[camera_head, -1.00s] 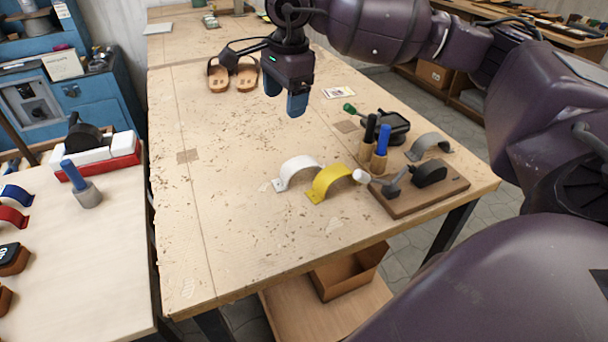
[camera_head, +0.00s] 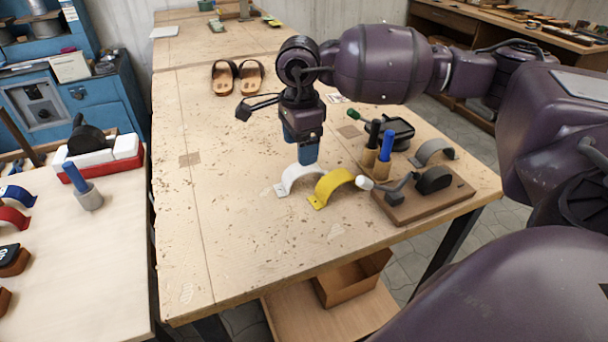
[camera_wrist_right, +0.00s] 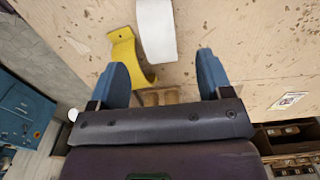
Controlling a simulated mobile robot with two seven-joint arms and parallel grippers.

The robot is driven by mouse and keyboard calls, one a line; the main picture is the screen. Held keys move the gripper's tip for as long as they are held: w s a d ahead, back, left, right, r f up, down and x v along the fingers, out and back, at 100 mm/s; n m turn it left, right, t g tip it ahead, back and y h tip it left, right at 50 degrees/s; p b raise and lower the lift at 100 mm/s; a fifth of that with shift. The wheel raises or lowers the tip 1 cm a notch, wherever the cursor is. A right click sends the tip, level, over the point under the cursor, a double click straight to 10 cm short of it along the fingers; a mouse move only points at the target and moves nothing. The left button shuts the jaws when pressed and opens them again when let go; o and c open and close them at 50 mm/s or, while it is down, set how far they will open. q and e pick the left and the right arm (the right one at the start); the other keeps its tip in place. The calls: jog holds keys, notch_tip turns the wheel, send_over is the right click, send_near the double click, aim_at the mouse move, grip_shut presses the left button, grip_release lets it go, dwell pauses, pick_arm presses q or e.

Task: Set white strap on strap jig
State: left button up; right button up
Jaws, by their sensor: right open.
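The white strap (camera_head: 291,181) stands as an arch on the wooden table, left of the yellow strap. It also shows in the wrist view (camera_wrist_right: 156,30), beyond and between the fingertips. My right gripper (camera_head: 303,158) is open, its blue fingers pointing down just above and behind the white strap. In the wrist view the gripper (camera_wrist_right: 162,68) has nothing between its fingers. What looks like the strap jig, a brown board (camera_head: 407,207) with a black rounded form and a white-tipped lever, sits to the right and is empty. My left gripper is not in view.
The yellow strap (camera_head: 329,190) stands close beside the white one. A grey strap (camera_head: 433,150) and blue- and black-handled tools (camera_head: 385,148) in wooden holders are behind the board. Sandals (camera_head: 237,77) lie at the back. The table's left half is clear.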

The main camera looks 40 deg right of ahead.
notch_tip(320, 180, down, 5)
jog(key=shift+s+d+r, duration=0.1)
jog(key=shift+d, duration=0.05)
jog(key=shift+c, duration=0.4)
jog(key=c, duration=1)
jog(key=shift+r, duration=0.1)
